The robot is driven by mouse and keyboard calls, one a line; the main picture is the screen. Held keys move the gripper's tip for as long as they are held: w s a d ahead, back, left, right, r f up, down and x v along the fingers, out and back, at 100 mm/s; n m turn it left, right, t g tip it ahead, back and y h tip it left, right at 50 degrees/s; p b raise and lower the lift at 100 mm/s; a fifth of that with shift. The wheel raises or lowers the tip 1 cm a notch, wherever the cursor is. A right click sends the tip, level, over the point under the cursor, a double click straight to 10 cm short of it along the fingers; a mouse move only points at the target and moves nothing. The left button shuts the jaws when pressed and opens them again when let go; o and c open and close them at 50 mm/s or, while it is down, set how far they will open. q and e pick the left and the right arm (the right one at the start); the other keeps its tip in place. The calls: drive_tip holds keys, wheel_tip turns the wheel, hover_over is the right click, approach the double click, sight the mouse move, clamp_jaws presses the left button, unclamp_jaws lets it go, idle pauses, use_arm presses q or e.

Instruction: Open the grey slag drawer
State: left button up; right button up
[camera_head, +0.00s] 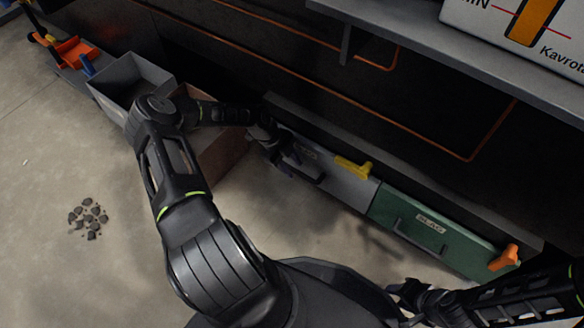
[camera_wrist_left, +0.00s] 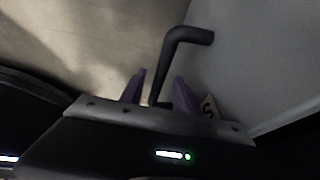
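The grey slag drawer (camera_head: 342,185) is in the lower front of the machine, left of a green drawer. It looks closed. Its dark bar handle (camera_head: 308,174) also shows in the left wrist view (camera_wrist_left: 187,38). My left gripper (camera_head: 284,163) is at the handle's left end. In the left wrist view its purple fingers (camera_wrist_left: 160,88) are apart, with the handle's near end between them; I cannot tell if they touch it. A label is partly hidden behind the right finger. My right gripper (camera_head: 408,294) is low at the right, away from the drawers; its fingers are unclear.
A yellow latch (camera_head: 353,167) sits on the grey drawer's top edge. The green drawer (camera_head: 450,243) marked SLAG has an orange latch (camera_head: 506,257). A grey bin (camera_head: 128,78) and a brown box (camera_head: 222,150) stand left. Dark lumps (camera_head: 88,218) lie on open floor.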

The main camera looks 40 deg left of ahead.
use_arm(q)
drive_tip(key=shift+c, duration=0.5)
clamp_jaws()
idle(1.0)
